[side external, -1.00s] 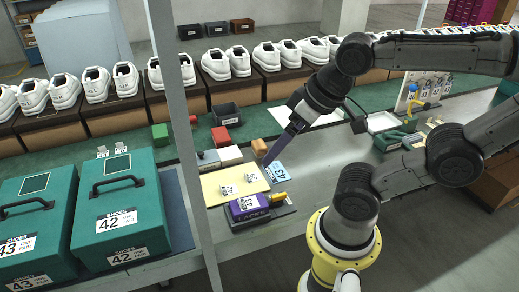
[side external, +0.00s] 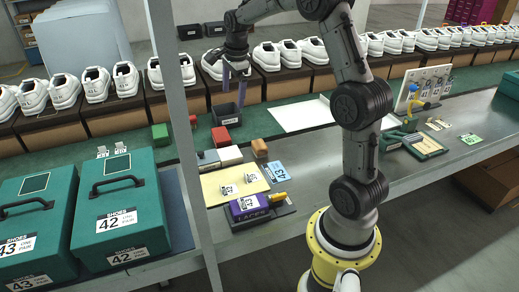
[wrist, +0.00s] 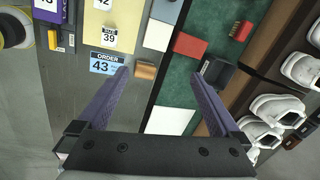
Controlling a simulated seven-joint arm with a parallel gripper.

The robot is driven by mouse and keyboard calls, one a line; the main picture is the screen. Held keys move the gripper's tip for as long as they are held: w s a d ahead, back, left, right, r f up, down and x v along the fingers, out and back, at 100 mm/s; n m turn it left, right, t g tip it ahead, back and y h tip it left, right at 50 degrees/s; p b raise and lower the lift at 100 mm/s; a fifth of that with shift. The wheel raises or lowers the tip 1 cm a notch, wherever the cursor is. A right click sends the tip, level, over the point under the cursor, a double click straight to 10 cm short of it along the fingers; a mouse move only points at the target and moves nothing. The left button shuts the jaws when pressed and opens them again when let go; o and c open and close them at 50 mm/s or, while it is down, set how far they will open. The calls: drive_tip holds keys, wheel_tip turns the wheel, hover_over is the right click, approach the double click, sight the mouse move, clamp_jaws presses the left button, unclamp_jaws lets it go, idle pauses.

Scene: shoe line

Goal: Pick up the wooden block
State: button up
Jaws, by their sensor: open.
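The small tan wooden block (side external: 259,148) lies on the grey bench beside the white block, behind the blue order card. In the wrist view the wooden block (wrist: 146,70) shows between my two fingers, nearer the left fingertip. My gripper (side external: 234,98) is raised towards the back of the bench, in line with the small dark bin in the side view and well apart from the block. Its purple fingers are spread wide and empty in the wrist view (wrist: 152,54).
White (side external: 229,155), grey (side external: 208,160), red (side external: 221,136) and green (side external: 160,134) blocks lie near. The dark bin (side external: 227,114) stands on the green strip. The yellow board (side external: 234,186), blue order card (side external: 281,171) and purple box (side external: 249,207) sit in front. Shoes on boxes line the back.

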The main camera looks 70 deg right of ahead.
drive_tip(key=s+d+f+m+g, duration=0.1)
drive_tip(key=s+d+f+m, duration=0.1)
drive_tip(key=d+f, duration=0.5)
drive_tip(key=g+y, duration=0.1)
approach(259, 144)
drive_tip(key=shift+m, duration=0.3)
wheel_tip(259, 144, down, 5)
drive_tip(key=shift+d+r, duration=0.1)
drive_tip(key=shift+d+f, duration=0.15)
drive_tip(key=shift+f, duration=2.75)
drive_tip(key=shift+c, duration=0.2)
drive_tip(key=c, duration=1.2)
